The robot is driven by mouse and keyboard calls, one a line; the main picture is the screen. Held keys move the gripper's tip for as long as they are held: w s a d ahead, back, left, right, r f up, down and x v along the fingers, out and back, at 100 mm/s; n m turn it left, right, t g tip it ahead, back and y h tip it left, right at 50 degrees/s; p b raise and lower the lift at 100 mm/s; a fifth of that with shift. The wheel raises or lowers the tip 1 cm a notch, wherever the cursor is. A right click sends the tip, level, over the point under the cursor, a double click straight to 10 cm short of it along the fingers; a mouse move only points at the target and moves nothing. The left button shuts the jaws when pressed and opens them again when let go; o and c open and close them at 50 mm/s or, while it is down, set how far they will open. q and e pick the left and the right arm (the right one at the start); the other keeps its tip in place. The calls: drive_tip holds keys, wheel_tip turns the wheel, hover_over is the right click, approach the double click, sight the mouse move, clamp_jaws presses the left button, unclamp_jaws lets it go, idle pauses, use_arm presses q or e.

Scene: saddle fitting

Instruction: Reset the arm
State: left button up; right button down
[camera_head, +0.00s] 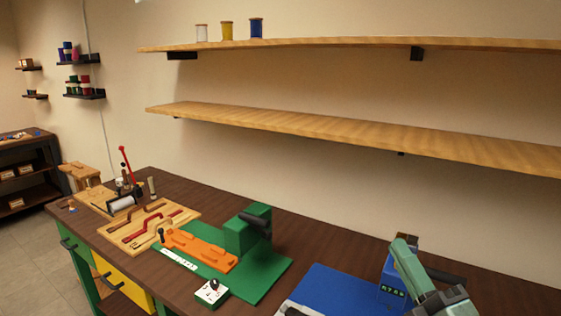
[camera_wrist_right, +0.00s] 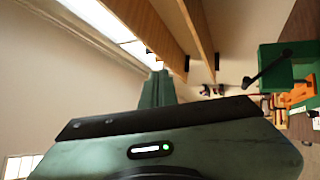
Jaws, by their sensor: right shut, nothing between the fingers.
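My right gripper (camera_head: 402,248) is at the lower right of the head view, in front of a blue device with a digit display (camera_head: 388,284) and partly covering it. In the right wrist view its green fingers (camera_wrist_right: 158,88) are together and point up the picture, with nothing held between them. My left gripper is not in view.
A blue mat (camera_head: 325,288) lies on the dark workbench (camera_head: 185,297). Two wooden shelves (camera_head: 330,130) run above.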

drive_tip(key=s+d+f+m+g+h, duration=0.25)
drive_tip(key=f+m, duration=0.25)
drive_tip(key=f, duration=0.3)
drive_tip(key=s+d+f+m+g+h, duration=0.1)
drive_tip(key=d+f+m+g+h, duration=0.1)
drive_tip(key=f+m+g+h, duration=0.45)
drive_tip(key=s+d+f+m, duration=0.2)
drive_tip(key=d+f+m, duration=0.15)
drive_tip(key=f, duration=0.55)
drive_tip(key=s+a+f+m+g+y, duration=0.2)
drive_tip(key=s+a+f+g, duration=0.25)
drive_tip(key=s+f, duration=0.35)
drive_tip(key=s+a+f+m+g+y, duration=0.15)
drive_tip(key=s+a+f+g, duration=0.35)
drive_tip(key=s, duration=0.5)
wheel_tip(320, 180, down, 25)
drive_tip(key=d+g, duration=0.1)
drive_tip(key=s+d+f, duration=0.1)
drive_tip(key=s+f, duration=0.8)
drive_tip(key=s+d+f+g, duration=0.1)
drive_tip(key=s+d+f, duration=0.1)
drive_tip(key=s+f, duration=0.7)
drive_tip(key=shift+d+f+h+b, duration=0.25)
drive_tip(key=shift+f+h+b, duration=0.1)
